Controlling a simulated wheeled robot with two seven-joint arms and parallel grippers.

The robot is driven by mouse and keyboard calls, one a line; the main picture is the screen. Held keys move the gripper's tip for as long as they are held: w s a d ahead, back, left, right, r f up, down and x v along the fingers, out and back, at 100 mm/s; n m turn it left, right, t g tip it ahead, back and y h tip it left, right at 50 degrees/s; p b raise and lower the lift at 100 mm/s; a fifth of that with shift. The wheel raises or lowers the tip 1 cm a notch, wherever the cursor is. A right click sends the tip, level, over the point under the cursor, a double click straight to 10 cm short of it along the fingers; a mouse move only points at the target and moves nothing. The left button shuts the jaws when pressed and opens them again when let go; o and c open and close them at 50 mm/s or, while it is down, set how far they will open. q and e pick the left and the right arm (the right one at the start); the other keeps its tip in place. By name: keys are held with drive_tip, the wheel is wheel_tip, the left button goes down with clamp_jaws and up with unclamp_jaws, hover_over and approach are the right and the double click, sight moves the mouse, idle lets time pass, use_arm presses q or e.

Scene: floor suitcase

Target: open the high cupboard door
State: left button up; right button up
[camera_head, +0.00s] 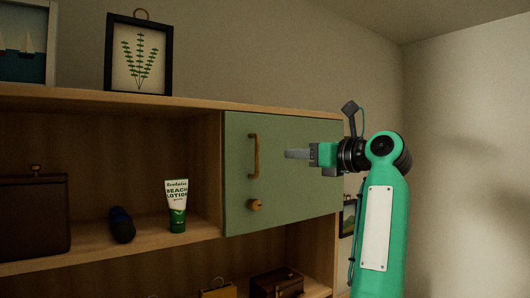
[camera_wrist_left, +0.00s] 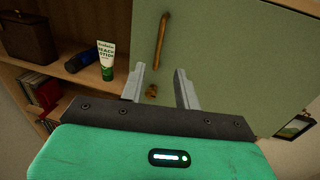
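The green cupboard door (camera_head: 290,185) is shut, flush in the upper right of the wooden shelf unit. It carries an upright wooden bar handle (camera_head: 254,156) near its left edge and a round wooden knob (camera_head: 255,205) below. My left gripper (camera_head: 286,154) is in front of the door, right of the handle in the head view, pointing at it. In the left wrist view its two fingers (camera_wrist_left: 159,72) are spread and empty. The handle (camera_wrist_left: 161,42) shows ahead, beyond the gap between the fingertips, and looks untouched. My right gripper is in neither view.
Framed pictures, one of a plant (camera_head: 138,55), stand on top. A brown box (camera_head: 277,283) sits below the door.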

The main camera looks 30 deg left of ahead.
sight(258, 153)
use_arm(q)
drive_tip(key=a+p, duration=0.1)
drive_tip(key=a, duration=0.3)
drive_tip(key=w+a+p, duration=0.1)
drive_tip(key=a+p, duration=0.1)
drive_tip(key=a, duration=0.2)
drive_tip(key=w+a+p, duration=0.1)
drive_tip(key=a+p, duration=0.1)
drive_tip(key=a, duration=0.2)
drive_tip(key=shift+w+a, duration=0.25)
drive_tip(key=shift+a, duration=0.05)
clamp_jaws()
